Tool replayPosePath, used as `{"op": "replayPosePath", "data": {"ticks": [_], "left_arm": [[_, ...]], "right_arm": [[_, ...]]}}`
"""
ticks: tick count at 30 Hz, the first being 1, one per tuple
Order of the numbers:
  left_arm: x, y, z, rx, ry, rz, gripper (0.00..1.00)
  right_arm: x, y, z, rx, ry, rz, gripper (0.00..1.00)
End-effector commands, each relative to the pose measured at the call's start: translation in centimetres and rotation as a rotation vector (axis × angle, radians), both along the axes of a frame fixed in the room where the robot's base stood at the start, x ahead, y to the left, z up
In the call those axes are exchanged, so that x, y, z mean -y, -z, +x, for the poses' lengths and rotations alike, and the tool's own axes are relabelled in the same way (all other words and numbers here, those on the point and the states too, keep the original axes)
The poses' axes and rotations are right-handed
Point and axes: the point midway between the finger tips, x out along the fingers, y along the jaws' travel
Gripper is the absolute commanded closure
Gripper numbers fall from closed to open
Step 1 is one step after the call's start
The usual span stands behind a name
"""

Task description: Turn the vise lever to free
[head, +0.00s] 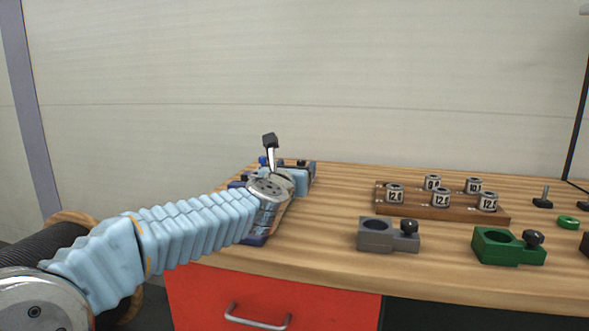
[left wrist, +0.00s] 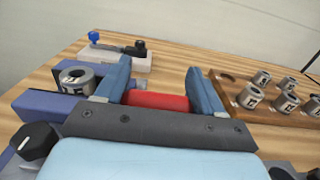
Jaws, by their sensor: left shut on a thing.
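My left gripper (head: 300,180) reaches over the vise area at the left end of the bench. In the left wrist view, its two blue fingers (left wrist: 160,80) stand on either side of a red cylindrical grip (left wrist: 156,101), and the gripper is shut on it. I take this to be the vise lever's handle; its shaft is hidden behind the gripper. The blue vise body (left wrist: 45,102) shows at the left, with a grey labelled ring (left wrist: 76,78) in it. In the head view, my arm and gripper hide most of the vise. My right gripper is not in view.
An upright rod with a black head (head: 270,141) stands beside my gripper. A pale block with a blue knob (left wrist: 120,57) lies beyond. A wooden rack (head: 415,208) with labelled dies, a grey holder (head: 375,236) and a green holder (head: 495,247) stand to the right.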

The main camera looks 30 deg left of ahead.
Motion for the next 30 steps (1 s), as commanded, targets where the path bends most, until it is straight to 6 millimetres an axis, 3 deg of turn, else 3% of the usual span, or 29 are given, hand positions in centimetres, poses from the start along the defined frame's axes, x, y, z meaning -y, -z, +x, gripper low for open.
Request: {"op": "replayPosePath", "data": {"ticks": [1,10,11,12,23,30], "left_arm": [[0.0,0.7,0.2,-0.012,0.002,-0.003,0.87],[0.0,0.8,0.2,-0.015,0.002,-0.004,0.87],[0.0,0.8,0.2,-0.015,0.002,-0.004,0.29],[0.0,0.8,0.2,-0.015,0.002,-0.004,0.26],[0.2,0.4,-0.6,-0.005,0.001,-0.002,0.26],[1.3,0.4,-5.5,-0.003,0.001,-0.002,0.26]], "right_arm": [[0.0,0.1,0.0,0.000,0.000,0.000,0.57],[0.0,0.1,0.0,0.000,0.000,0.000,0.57],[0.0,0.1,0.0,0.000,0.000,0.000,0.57],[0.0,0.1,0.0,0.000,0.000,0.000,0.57],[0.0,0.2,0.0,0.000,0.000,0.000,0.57],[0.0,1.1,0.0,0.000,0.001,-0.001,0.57]]}}
